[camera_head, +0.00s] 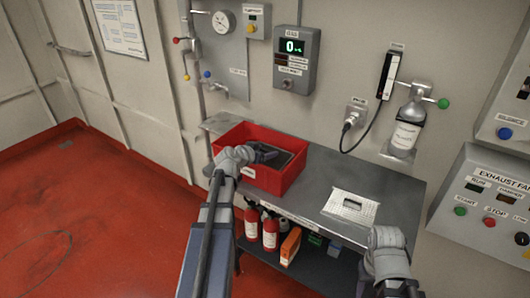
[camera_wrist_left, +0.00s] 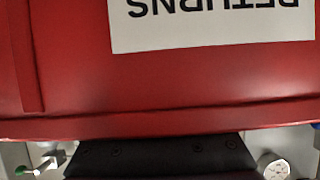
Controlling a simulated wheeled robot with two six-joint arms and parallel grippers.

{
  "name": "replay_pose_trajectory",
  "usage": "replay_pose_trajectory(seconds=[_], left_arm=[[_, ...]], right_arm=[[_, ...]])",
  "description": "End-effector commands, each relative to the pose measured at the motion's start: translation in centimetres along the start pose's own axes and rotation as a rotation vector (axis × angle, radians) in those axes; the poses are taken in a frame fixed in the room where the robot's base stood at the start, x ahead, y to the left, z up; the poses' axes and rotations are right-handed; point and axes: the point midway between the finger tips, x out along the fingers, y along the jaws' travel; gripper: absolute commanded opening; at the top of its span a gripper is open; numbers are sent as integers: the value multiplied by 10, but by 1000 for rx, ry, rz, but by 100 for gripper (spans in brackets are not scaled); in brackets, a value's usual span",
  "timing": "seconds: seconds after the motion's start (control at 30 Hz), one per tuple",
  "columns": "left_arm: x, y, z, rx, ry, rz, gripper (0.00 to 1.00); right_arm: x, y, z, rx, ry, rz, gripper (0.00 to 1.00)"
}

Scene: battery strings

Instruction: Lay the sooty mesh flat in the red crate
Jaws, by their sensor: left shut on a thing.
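The red crate (camera_head: 285,182) stands on the grey bench. My left gripper (camera_head: 265,153) reaches over its near left side and is shut on a dark flat piece (camera_head: 283,160), which looks like the sooty mesh, inside the crate. Whether the mesh touches the crate floor cannot be told. In the left wrist view the crate's red wall (camera_wrist_left: 180,85) with an upside-down RETURNS label fills most of the picture. The dark gripper body shows at the bottom; fingertips and mesh are hidden there. My right arm shows at lower right, its gripper out of sight.
A pale mesh-like panel with a dark slot (camera_head: 350,206) lies on the bench, right of the crate. Red bottles (camera_head: 270,233) and an orange box (camera_head: 290,245) sit on the lower shelf. The bench between crate and pale panel is clear.

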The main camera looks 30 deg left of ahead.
Motion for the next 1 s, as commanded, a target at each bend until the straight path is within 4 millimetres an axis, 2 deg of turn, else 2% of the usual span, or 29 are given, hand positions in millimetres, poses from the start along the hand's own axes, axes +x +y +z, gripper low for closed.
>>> replay_pose_trajectory(seconds=[0.2, 0.23, 0.43, 0.7, 0.87, 1.0], left_arm=[[2, 1, 5, 0, -4, 3, 0], [2, 1, 5, 1, -5, 4, 77], [2, 2, 6, 2, -7, 5, 99], [1, 2, 5, 5, -8, 5, 100], [-6, 2, -9, 4, -7, 5, 100], [-39, 3, -9, 1, -5, 1, 100]], right_arm=[[4, 0, 0, 0, 0, 0, 50], [4, 0, 0, 0, 0, 0, 50], [5, 0, 0, 0, 0, 0, 50], [3, 0, 0, 0, 0, 0, 50], [-12, 1, 1, 0, 0, 0, 50], [-26, 2, 2, 0, 0, 0, 50]])
